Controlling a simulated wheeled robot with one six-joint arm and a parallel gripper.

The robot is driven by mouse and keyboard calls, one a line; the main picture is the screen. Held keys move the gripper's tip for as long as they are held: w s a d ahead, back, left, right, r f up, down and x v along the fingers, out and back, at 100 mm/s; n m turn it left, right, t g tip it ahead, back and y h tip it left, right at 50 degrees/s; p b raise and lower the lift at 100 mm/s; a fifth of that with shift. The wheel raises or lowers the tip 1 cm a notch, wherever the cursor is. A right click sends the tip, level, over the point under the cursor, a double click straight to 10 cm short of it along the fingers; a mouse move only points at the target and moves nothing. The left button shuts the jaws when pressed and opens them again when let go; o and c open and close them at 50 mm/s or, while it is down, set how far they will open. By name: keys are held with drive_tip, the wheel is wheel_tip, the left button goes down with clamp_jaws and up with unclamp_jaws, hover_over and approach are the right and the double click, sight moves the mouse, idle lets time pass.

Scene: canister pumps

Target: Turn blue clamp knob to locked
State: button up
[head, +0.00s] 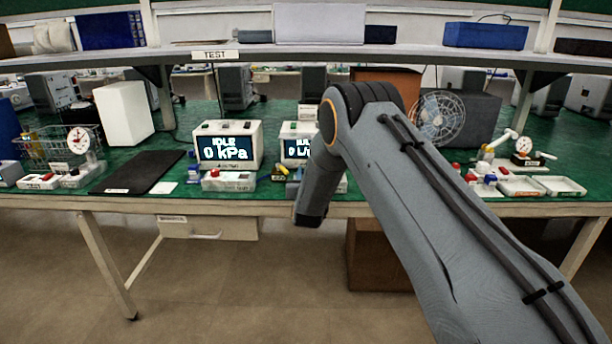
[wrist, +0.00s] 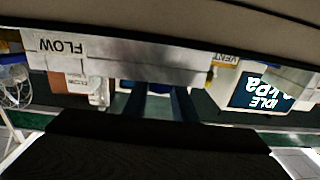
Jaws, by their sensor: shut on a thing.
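My gripper shows in the wrist view as two dark fingers (wrist: 162,94), close against the front of a pale grey housing (wrist: 165,70). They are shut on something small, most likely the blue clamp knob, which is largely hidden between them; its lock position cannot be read. In the head view my arm hides the fingertips. A small blue part (head: 293,189) shows just left of my wrist, below the right display unit (head: 297,146).
The left display unit (head: 228,146) reads IDLE 0 kPa. A small box with a red button (head: 229,181) stands before it. A FLOW label (wrist: 60,46) shows upside down in the wrist view. A shelf (head: 400,52) runs above the green bench; a fan (head: 438,117) stands right.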

drive_tip(key=m+h+b, duration=0.1)
drive_tip(key=h, duration=0.1)
drive_tip(key=m+h+b, duration=0.2)
drive_tip(key=h, duration=0.1)
drive_tip(key=shift+a+f+m+g+h, duration=0.15)
drive_tip(key=shift+f+m+g+h, duration=0.05)
drive_tip(key=shift+m+g+h, duration=0.1)
drive_tip(key=m+g+h+b, duration=0.2)
drive_tip(key=m+h+b, duration=0.1)
drive_tip(key=h+b, duration=0.1)
drive_tip(key=shift+h+b, duration=0.3)
drive_tip(key=shift+b, duration=0.1)
drive_tip(key=m+g+h+b, duration=0.3)
drive_tip(key=h+b, duration=0.1)
drive_tip(key=b, duration=0.3)
drive_tip(key=shift+m+g, duration=0.3)
drive_tip(key=shift+m+g+h+b, duration=0.5)
drive_tip(key=shift+g+b, duration=0.1)
drive_tip(key=shift+b, duration=0.5)
drive_tip(key=shift+r, duration=0.1)
drive_tip(key=shift+r+m+g+b, duration=0.15)
drive_tip(key=shift+m+g+b, duration=0.2)
drive_tip(key=shift+b, duration=0.2)
drive_tip(key=o, duration=1)
drive_tip(key=shift+o, duration=0.2)
